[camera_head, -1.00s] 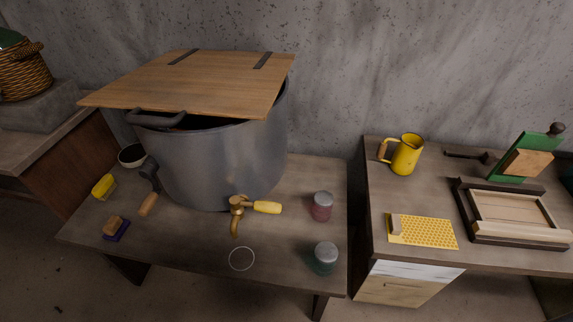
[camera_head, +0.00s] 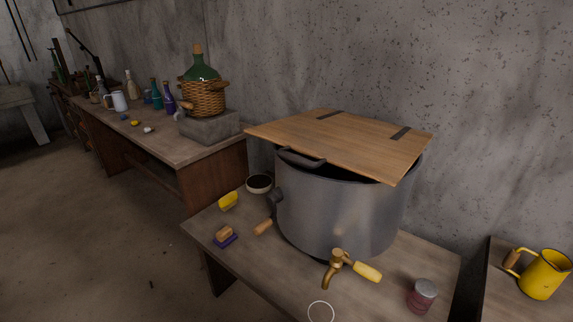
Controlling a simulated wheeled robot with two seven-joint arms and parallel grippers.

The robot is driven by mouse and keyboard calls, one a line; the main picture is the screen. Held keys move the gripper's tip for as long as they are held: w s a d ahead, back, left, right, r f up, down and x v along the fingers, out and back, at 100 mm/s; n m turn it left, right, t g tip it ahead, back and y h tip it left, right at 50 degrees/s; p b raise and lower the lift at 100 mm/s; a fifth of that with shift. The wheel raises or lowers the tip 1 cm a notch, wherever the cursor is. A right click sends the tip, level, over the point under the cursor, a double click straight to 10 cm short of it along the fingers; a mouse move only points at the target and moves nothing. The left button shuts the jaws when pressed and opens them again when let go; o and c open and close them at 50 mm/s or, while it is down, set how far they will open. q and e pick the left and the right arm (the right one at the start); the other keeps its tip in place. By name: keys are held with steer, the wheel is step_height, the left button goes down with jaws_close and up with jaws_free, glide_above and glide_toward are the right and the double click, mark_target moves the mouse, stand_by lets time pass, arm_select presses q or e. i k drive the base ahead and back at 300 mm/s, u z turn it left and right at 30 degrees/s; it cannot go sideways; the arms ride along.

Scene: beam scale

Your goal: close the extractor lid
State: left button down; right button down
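The extractor (camera_head: 335,215) is a large grey metal drum on a wooden table, with a brass tap (camera_head: 338,262) with a yellow handle at its front. Its lid (camera_head: 345,140) is a flat wooden board with two dark hinge straps, lying over the top. The lid is tilted, and a dark gap shows under its front and right edges. A dark handle (camera_head: 301,158) sits at the drum's front left rim. Neither of my grippers is in view.
The table's front left holds a yellow sponge (camera_head: 228,200), a brush (camera_head: 225,236) and a bowl (camera_head: 259,183). A jar (camera_head: 422,296) stands front right. A long bench (camera_head: 150,146) with bottles runs left. Open floor lies front left.

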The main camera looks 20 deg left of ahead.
mark_target(380, 152)
steer(key=k, duration=1.1)
steer(key=z, duration=0.7)
steer(key=i, duration=1.6)
steer(key=u, duration=0.65)
